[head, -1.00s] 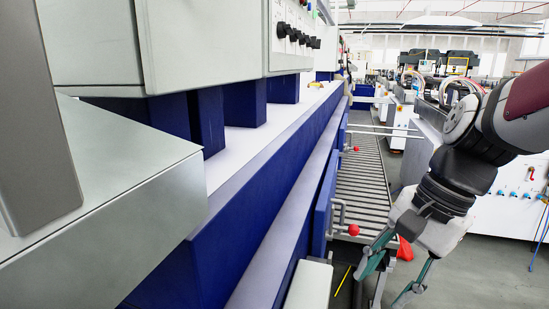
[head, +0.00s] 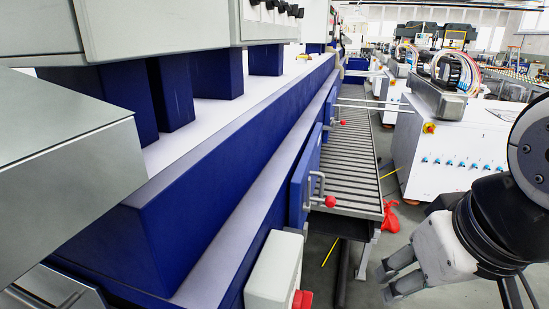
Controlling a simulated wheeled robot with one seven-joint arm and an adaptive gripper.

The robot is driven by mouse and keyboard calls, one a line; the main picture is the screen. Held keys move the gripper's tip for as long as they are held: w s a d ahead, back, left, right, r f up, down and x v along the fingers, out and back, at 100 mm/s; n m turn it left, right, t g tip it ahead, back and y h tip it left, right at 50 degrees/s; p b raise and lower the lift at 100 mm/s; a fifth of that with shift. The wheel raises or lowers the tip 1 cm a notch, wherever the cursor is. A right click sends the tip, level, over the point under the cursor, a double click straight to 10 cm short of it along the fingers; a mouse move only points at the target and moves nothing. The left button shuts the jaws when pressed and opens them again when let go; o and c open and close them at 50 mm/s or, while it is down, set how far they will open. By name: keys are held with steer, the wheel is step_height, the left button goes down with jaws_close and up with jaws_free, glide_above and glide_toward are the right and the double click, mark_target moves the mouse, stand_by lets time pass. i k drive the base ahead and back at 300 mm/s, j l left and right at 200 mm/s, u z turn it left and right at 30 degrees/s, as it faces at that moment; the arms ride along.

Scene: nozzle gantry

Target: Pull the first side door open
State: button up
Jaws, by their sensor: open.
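The nearest blue side door (head: 302,188) is on the right flank of the long blue machine, in the middle of the head view. It carries a grey bar handle (head: 312,184) and a red ball knob (head: 330,201). A second blue door farther back has a similar handle and red knob (head: 342,123). My gripper (head: 384,281) is at the lower right, open and empty. Its fingers point left, to the right of the nearest door's handle and apart from it.
A roller conveyor (head: 346,167) runs along the machine beyond the door. A pale box (head: 274,268) with a red part stands at front centre. Red cloth-like material (head: 377,217) lies right of the conveyor. White cabinets (head: 455,150) stand right; grey floor lies between.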

mark_target(308, 164)
steer(key=l+u, duration=0.3)
steer(key=l, duration=0.5)
steer(key=i+l+u, duration=0.2)
steer(key=i+l, duration=0.2)
